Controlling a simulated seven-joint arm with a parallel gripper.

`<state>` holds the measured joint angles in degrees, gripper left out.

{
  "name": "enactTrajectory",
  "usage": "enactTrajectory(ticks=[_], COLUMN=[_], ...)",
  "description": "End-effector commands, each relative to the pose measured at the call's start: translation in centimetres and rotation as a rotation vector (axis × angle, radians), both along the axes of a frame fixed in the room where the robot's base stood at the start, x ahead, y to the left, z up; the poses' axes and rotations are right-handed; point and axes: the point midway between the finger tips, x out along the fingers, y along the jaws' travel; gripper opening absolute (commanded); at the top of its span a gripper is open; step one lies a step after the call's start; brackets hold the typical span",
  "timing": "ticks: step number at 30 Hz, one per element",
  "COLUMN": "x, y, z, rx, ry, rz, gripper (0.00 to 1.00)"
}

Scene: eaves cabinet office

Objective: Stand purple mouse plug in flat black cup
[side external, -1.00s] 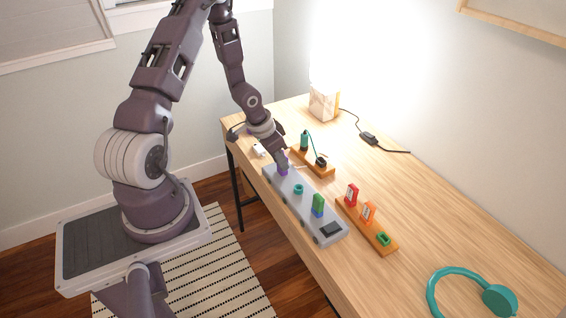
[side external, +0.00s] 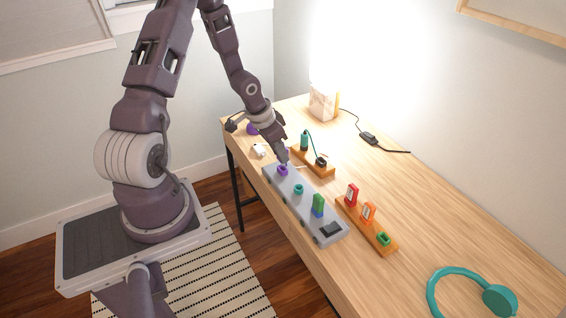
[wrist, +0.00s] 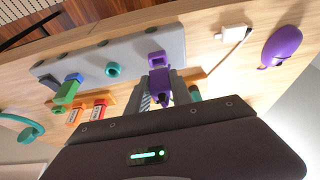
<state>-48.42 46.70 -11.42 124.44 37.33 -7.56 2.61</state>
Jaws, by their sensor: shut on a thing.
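My gripper (wrist: 160,93) is shut on the purple mouse plug (wrist: 160,81), which looks blocky in the wrist view. The plug is close to the purple cup (wrist: 157,59) and appears apart from it. In the side view my gripper (side external: 286,161) is just behind the purple cup (side external: 282,170), largely hiding the plug. A flat black piece (side external: 331,229) lies at the near end of the grey bar (side external: 301,207). A small black piece (side external: 321,161) sits on a wooden block. I cannot tell which is the flat black cup.
The grey bar also bears a teal ring (side external: 299,189) and a green-and-blue block (side external: 318,205). An orange board (side external: 373,231) with red, orange and green pieces stands beside it. A purple mouse (wrist: 282,46) and teal headphones (side external: 440,279) lie on the desk.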

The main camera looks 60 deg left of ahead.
Motion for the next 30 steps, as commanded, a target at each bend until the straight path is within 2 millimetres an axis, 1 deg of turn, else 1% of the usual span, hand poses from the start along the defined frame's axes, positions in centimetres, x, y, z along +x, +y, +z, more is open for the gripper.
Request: enactTrajectory(ticks=[6, 17, 30], x=[0.0, 0.0, 0.0], y=[0.0, 0.0, 0.1], z=[1.0, 1.3, 5.7], rx=[0.001, 0.0, 0.002], ry=[-0.001, -0.001, -0.001], rz=[0.0, 0.0, 0.002], gripper=[0.0, 0.0, 0.0])
